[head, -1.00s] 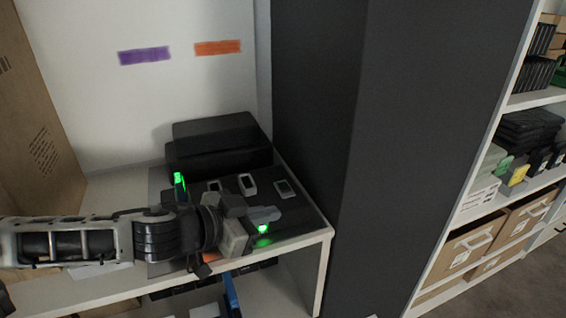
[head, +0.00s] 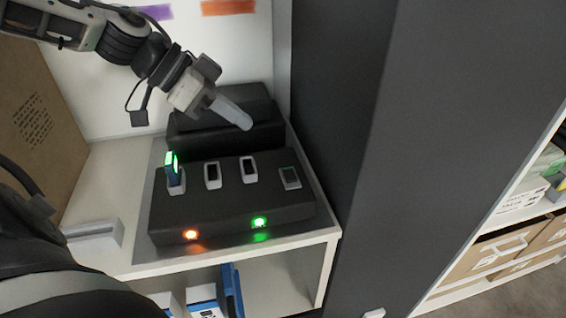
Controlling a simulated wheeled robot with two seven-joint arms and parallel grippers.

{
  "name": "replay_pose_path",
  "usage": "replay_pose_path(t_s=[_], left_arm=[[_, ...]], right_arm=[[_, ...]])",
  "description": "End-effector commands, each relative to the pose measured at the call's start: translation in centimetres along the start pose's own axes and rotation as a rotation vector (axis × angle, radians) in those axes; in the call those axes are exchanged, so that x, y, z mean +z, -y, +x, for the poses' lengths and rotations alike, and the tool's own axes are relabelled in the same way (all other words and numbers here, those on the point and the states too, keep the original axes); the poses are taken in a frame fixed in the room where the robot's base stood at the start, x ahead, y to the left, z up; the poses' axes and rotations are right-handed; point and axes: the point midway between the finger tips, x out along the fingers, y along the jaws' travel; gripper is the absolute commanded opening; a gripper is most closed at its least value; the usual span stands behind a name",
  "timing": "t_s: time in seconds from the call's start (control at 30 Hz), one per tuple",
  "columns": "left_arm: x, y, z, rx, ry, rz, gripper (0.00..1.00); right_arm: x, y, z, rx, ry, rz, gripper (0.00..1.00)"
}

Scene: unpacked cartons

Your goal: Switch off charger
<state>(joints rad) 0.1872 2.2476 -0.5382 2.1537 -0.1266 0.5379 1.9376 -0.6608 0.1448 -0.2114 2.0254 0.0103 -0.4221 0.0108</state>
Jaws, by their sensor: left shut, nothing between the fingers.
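The charger (head: 230,209) is a black box with a sloped top on the white shelf. Its front edge carries an orange-lit light or button (head: 191,235) at left and a green-lit one (head: 260,222) at right. Several pale-rimmed slots line its top. The leftmost slot holds an upright device (head: 172,167) with a green glow; the others look empty. My left gripper (head: 247,124) is shut and empty, above the back of the charger in front of a black case, apart from the lights. My right gripper is not in view.
A black case (head: 262,101) stands behind the charger. A grey block (head: 95,236) lies on the shelf to its left. A cardboard box (head: 35,125) stands at far left. A dark pillar (head: 345,130) closes the right side. Blue items (head: 231,290) sit on the shelf below.

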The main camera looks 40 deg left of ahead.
Motion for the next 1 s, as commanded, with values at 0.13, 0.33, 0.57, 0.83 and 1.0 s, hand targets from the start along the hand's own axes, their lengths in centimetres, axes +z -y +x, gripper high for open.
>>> replay_pose_path(t_s=[0.13, 0.33, 0.57, 0.83, 1.0], left_arm=[[0.1, 0.0, 0.8, 0.003, 0.002, -0.001, 0.0], [0.2, -0.1, 3.8, 0.005, 0.004, -0.002, 0.0], [0.3, 0.0, 7.6, 0.004, 0.003, -0.001, 0.0], [1.1, -0.1, 11.2, 0.004, 0.001, -0.005, 0.0], [2.4, 0.0, 12.5, 0.002, 0.0, -0.002, 0.0]], right_arm=[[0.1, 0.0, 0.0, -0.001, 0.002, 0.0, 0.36], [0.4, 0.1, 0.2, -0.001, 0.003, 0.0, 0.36], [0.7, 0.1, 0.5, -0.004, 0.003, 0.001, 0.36], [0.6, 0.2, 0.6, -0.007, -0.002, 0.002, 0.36], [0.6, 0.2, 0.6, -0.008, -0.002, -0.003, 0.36]])
